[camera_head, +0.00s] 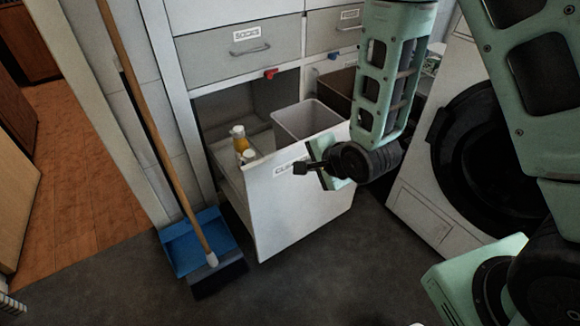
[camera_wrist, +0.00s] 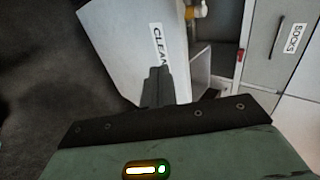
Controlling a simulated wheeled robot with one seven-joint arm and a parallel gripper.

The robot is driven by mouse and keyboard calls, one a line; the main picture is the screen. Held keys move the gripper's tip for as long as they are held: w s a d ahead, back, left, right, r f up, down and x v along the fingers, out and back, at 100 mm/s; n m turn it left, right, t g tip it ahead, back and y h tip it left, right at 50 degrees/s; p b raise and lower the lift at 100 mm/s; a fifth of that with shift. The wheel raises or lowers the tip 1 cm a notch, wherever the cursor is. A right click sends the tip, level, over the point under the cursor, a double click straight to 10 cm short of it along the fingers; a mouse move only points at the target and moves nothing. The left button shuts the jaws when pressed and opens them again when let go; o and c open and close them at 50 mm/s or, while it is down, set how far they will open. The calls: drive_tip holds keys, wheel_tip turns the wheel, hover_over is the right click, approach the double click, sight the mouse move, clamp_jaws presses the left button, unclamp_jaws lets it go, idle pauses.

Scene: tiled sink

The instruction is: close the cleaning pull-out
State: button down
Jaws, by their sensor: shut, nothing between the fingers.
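The cleaning pull-out (camera_head: 300,205) is open, with its white front standing out from the cabinet and a label partly hidden by my gripper. A bin and bottles sit inside it. My gripper (camera_head: 302,169) is shut and empty at the upper part of the front, over the label. I cannot tell whether it touches. In the wrist view, my gripper's dark fingers (camera_wrist: 155,75) point at the white front (camera_wrist: 118,45) beside the label, and the bin (camera_wrist: 201,70) shows behind its edge.
A blue dustpan (camera_head: 181,252) and a broom (camera_head: 165,160) stand just left of the pull-out. A washing machine (camera_head: 430,210) is on the right. A closed socks drawer (camera_head: 240,50) is above. Grey floor lies in front.

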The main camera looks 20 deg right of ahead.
sight(284, 158)
drive_tip(key=w+f+b, duration=0.1)
drive_tip(key=w, duration=0.1)
drive_tip(key=w+a+f+b, duration=0.1)
drive_tip(key=w, duration=0.1)
drive_tip(key=w+a+f, duration=0.1)
drive_tip(key=w+f, duration=0.1)
drive_tip(key=w, duration=0.1)
drive_tip(key=shift+w+a+b, duration=0.1)
drive_tip(key=shift+a+b, duration=0.1)
drive_tip(key=shift+b, duration=0.2)
drive_tip(key=shift+w, duration=0.3)
drive_tip(key=shift+w+a, duration=0.1)
